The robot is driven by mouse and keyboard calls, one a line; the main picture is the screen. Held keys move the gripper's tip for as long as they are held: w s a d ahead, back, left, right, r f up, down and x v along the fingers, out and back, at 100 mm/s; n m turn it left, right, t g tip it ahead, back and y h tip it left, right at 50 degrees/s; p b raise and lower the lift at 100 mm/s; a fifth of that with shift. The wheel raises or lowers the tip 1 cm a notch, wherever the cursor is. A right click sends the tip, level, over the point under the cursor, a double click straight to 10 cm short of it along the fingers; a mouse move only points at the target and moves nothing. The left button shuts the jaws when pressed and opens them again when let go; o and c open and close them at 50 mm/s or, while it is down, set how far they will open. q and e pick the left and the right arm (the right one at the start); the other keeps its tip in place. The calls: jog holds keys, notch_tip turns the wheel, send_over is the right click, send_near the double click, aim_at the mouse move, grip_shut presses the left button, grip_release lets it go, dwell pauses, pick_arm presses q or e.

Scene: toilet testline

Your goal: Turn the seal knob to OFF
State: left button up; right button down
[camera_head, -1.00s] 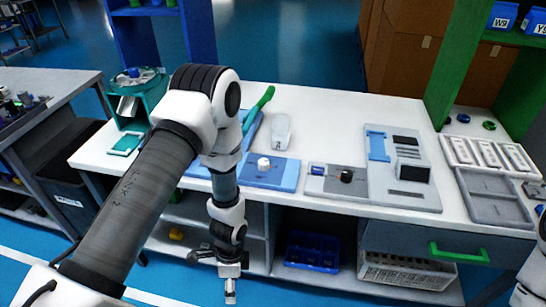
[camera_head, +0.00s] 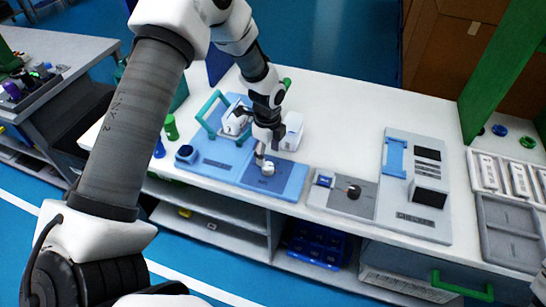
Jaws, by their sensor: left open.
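A white knob (camera_head: 268,169) stands on a blue panel (camera_head: 289,180) near the front of the white bench. A dark knob (camera_head: 353,191) stands on a grey panel (camera_head: 335,203) to its right. I cannot read a label that tells which one is the seal knob. My left gripper (camera_head: 260,158) is open and points down just above and beside the white knob. I cannot tell whether it touches the knob. My right gripper is out of view.
A larger blue board with a teal handle (camera_head: 207,128) lies left of my left gripper. A white block (camera_head: 292,131) stands close behind it. A grey device panel (camera_head: 412,215) and grey trays (camera_head: 508,230) lie to the right. The back of the bench (camera_head: 340,110) is clear.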

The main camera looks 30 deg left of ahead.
aim_at(268, 166)
pick_arm(q)
jog(key=f, duration=0.1)
jog(key=s+f, duration=0.1)
jog(key=shift+s+f+p, duration=0.3)
jog(key=shift+f+p, duration=0.05)
jog(key=shift+f, duration=0.05)
jog(key=w+f, duration=0.1)
jog(key=f, duration=0.2)
jog(key=shift+w, duration=0.35)
jog(key=shift+s+r, duration=0.2)
jog(key=shift+s, duration=0.1)
jog(key=shift+c, duration=0.6)
jog(key=shift+s+r, duration=0.1)
jog(key=c, duration=1)
